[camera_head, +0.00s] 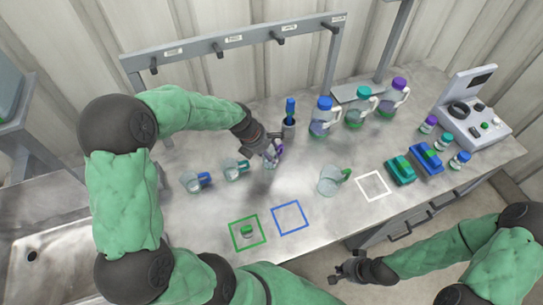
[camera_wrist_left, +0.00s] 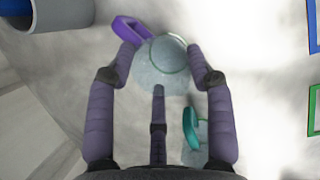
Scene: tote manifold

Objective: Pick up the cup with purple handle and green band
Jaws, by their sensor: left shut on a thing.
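The clear cup with the purple handle (camera_wrist_left: 130,30) and a thin green band (camera_wrist_left: 168,68) is between the fingers of my left gripper (camera_wrist_left: 168,60) in the left wrist view. The fingers are shut on its sides, and the handle sticks out to the upper left. In the head view my left gripper (camera_head: 268,155) largely hides this cup, and its purple handle (camera_head: 279,150) shows beside the fingers. Whether the cup touches the table is hard to tell. My right gripper (camera_head: 347,268) is off the table's front edge, away from the cups; its finger opening is unclear.
A teal-handled cup (camera_head: 234,170) stands close left, with a blue-handled cup (camera_head: 197,182) beyond it. A green-handled cup (camera_head: 331,181) stands to the right. A holder (camera_head: 288,129) with a blue tool stands behind. Green (camera_head: 263,235) and blue (camera_head: 304,222) outlined squares lie in front.

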